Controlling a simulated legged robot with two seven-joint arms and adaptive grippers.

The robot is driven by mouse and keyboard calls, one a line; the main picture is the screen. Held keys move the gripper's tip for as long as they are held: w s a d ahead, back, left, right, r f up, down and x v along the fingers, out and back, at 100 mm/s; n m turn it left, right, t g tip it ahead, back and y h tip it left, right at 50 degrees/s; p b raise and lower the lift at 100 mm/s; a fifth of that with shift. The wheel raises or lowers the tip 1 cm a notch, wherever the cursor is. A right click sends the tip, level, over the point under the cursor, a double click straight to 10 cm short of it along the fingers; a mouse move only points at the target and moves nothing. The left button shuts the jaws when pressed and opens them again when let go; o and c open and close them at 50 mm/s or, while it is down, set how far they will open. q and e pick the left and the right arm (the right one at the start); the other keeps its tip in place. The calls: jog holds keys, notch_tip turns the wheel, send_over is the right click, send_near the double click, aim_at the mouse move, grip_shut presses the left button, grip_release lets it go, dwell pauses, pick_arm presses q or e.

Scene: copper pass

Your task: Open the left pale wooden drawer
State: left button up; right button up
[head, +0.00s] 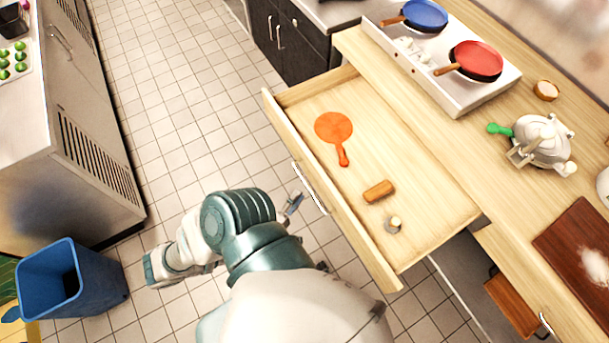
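The left pale wooden drawer (408,173) stands pulled far out from under the wooden counter, with its inside in plain view. Its metal bar handle (310,188) is on the front panel, which faces my arm. My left gripper (291,205) shows as a small grey tip just off the front panel, close to the handle and seemingly apart from it. The rest of the gripper is hidden behind my teal arm link, so its opening does not show. My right gripper is out of view.
In the drawer lie an orange paddle (333,128), a brown cylinder (379,191) and a small round item (394,224). A white stove (445,55) with two pans is on the counter (455,150). A blue bin (72,282) stands lower left. Tiled floor lies clear left of the drawer.

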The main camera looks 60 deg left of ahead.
pick_arm(q)
jog(key=d+r+v, duration=0.1)
jog(key=v, duration=0.5)
jog(key=shift+f, duration=0.4)
jog(key=shift+s+a+f, duration=0.1)
jog(key=shift+a, duration=0.1)
jog(key=w+d+f+m+g+h, duration=0.25)
jog(key=d+f+m, duration=0.3)
jog(key=f, duration=0.35)
jog(key=w+d+f+m+g+h, duration=0.2)
jog(key=d+f+m+g+h, duration=0.2)
jog(key=f+m, duration=0.4)
jog(key=s+d+f+m+g, duration=0.1)
jog(key=s+f+m+g, duration=0.3)
jog(key=f, duration=0.4)
jog(key=s+d+f+m+g, duration=0.1)
jog(key=s+f+m+g, duration=0.4)
jog(key=f+m+g, duration=0.2)
jog(key=shift+d+f, duration=0.25)
jog(key=shift+f, duration=0.7)
